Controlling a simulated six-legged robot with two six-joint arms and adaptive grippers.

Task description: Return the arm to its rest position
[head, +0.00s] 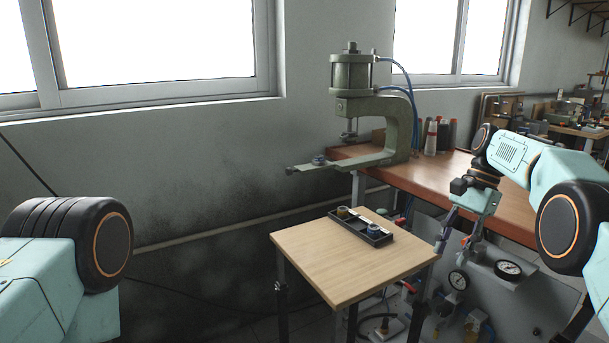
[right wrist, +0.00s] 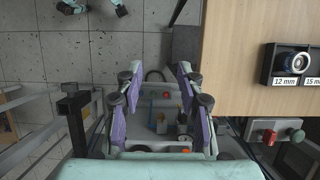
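My right arm (head: 520,165) is raised at the right of the head view, in front of the workbench. Its gripper (head: 456,236) hangs down beside the right edge of the small wooden table, apart from it. In the right wrist view the purple fingers of this gripper (right wrist: 161,80) are spread apart with nothing between them. Only the upper part of my left arm (head: 70,245) shows, at the lower left of the head view. My left gripper is out of view.
The small table (head: 320,262) bears a black tray (head: 378,238) with metal rings and size labels. A green pneumatic press (head: 398,115) stands on the brown workbench (head: 440,180). Gauges (head: 508,269) and a grey panel lie below my right gripper. Floor (right wrist: 75,60) shows left of the table.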

